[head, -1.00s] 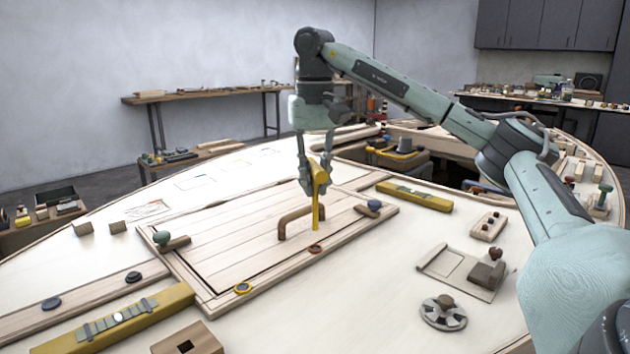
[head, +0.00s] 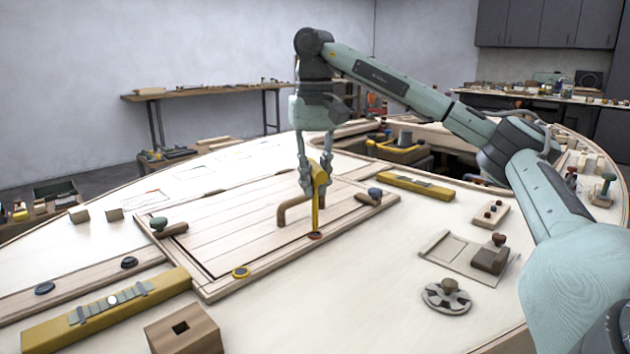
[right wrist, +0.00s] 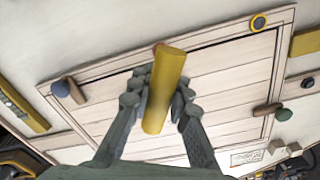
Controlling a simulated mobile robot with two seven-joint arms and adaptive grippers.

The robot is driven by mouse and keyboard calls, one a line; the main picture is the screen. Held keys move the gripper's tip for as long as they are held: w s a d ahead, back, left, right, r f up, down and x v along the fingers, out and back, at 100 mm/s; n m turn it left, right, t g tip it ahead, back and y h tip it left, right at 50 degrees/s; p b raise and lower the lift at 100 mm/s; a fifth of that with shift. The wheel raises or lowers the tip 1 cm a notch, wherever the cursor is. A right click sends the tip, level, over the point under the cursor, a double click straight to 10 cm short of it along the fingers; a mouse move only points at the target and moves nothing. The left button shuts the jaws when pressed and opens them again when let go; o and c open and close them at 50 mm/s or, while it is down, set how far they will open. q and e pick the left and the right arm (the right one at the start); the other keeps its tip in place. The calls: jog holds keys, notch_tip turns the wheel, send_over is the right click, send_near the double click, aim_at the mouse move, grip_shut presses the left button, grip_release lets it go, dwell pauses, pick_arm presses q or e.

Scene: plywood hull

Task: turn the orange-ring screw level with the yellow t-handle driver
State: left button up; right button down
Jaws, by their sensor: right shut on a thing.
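My right gripper (head: 313,180) is shut on the yellow t-handle driver (head: 316,212), gripping it by its thick yellow crossbar. The driver hangs upright, its shaft pointing down. Its tip is at the orange-ring screw (head: 315,236) on the front edge of the wooden panel; whether it touches or sits just above, I cannot tell. The tip and shaft hide most of the screw. In the right wrist view the yellow crossbar (right wrist: 165,90) lies between the grey fingers and covers most of the screw; only a bit of orange shows beyond it. My left gripper is out of view.
A brown arched handle (head: 283,212) stands on the panel beside the driver. A yellow-ring screw (head: 241,271) lies nearer the front. Turn latches with a green knob (head: 160,224) and a blue knob (head: 375,193) sit at the panel's edges. A yellow level (head: 108,308) lies front left.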

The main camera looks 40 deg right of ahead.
jog(key=shift+r+m+p, duration=0.2)
jog(key=shift+m+p, duration=0.25)
jog(key=shift+m, duration=0.15)
jog(key=m+p, duration=0.1)
jog(key=m, duration=0.2)
jog(key=shift+p, duration=0.3)
jog(key=m, duration=0.2)
jog(key=shift+f+m+p, duration=0.1)
jog(key=shift+m+p, duration=0.3)
jog(key=shift+f+m, duration=0.1)
jog(key=shift+m, duration=0.2)
jog(key=shift+f, duration=0.15)
